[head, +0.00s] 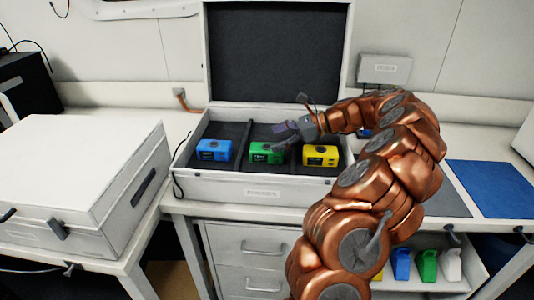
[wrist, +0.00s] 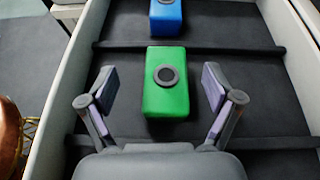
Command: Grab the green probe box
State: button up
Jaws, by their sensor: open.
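The green probe box (head: 267,153) lies in the middle compartment of an open white case (head: 252,190) with a dark foam lining. In the wrist view the green box (wrist: 166,100) has a dark round cap on its top and appears between and slightly beyond my fingers. My gripper (wrist: 161,92) is open, with one finger on each side of the box and a gap to both. In the head view my gripper (head: 288,135) is above the box and hides a little of its upper right part.
A blue box (head: 213,150) lies to the left of the green one and a yellow box (head: 320,156) to its right, each beyond a divider. The case lid (head: 278,52) stands open behind. A closed white case (head: 75,180) is at left, and a blue mat (head: 492,188) lies at right.

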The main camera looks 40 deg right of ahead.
aim_at(259, 146)
jog(key=shift+d+f, duration=0.2)
jog(key=shift+d, duration=0.35)
jog(key=shift+w+f+m+t, duration=0.1)
jog(key=shift+m+t, duration=0.2)
jog(key=shift+p+x, duration=0.3)
jog(key=shift+x, duration=0.55)
jog(key=shift+f+p+x, duration=0.2)
jog(key=shift+p+x, duration=0.2)
jog(key=shift+x, duration=1)
jog(key=shift+f+p+x, duration=0.25)
jog(key=shift+p+x, duration=0.15)
jog(key=shift+x, duration=1)
jog(key=c, duration=1.6)
